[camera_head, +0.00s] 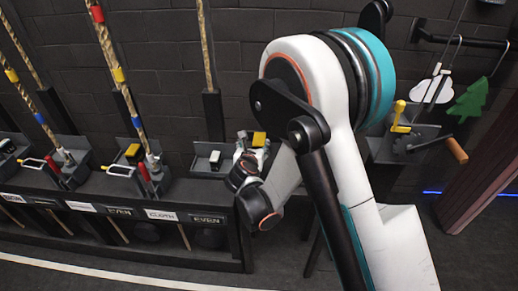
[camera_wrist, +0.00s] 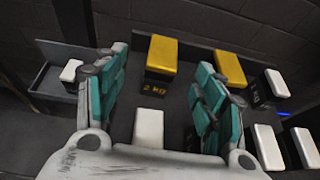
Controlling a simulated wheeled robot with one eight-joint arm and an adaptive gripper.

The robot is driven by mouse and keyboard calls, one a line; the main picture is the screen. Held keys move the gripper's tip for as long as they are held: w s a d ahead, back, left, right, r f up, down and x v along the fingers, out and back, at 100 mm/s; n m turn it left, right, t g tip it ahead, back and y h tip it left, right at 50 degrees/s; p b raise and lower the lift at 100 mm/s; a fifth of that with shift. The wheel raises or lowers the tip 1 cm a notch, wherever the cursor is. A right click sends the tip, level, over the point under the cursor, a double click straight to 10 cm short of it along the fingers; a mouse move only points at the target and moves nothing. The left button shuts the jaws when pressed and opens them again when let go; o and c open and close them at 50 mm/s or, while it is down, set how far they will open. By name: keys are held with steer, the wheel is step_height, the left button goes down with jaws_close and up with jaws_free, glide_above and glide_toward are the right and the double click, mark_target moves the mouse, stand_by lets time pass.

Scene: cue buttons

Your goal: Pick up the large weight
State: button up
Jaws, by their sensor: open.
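In the wrist view a dark block with a yellow top (camera_wrist: 162,52) carries the marking "2 kg" on its front. It stands upright between and beyond the tips of my gripper (camera_wrist: 163,66), whose teal-padded fingers are spread and empty. A second yellow-topped block (camera_wrist: 230,69) stands to the right, outside the right finger. A smaller white-topped block (camera_wrist: 149,128) sits nearer, between the fingers' bases. In the head view a yellow-topped block (camera_head: 259,139) shows beside my gripper (camera_head: 248,150); my arm hides part of that area.
More white-topped blocks stand at right (camera_wrist: 268,146) and one at left (camera_wrist: 71,70) on a dark tray. In the head view, ropes (camera_head: 120,85) hang over a dark bench (camera_head: 180,190). A bracket with a yellow crank (camera_head: 400,118) stands right of my arm. The wall is close behind.

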steer(key=b+x, duration=0.1)
steer(key=x, duration=0.4)
steer(key=f+b+x, duration=0.1)
steer(key=x, duration=0.2)
steer(key=shift+d+b, duration=0.3)
steer(key=shift+d, duration=0.1)
steer(key=shift+w+f, duration=0.1)
steer(key=shift+w, duration=0.3)
jaws_close()
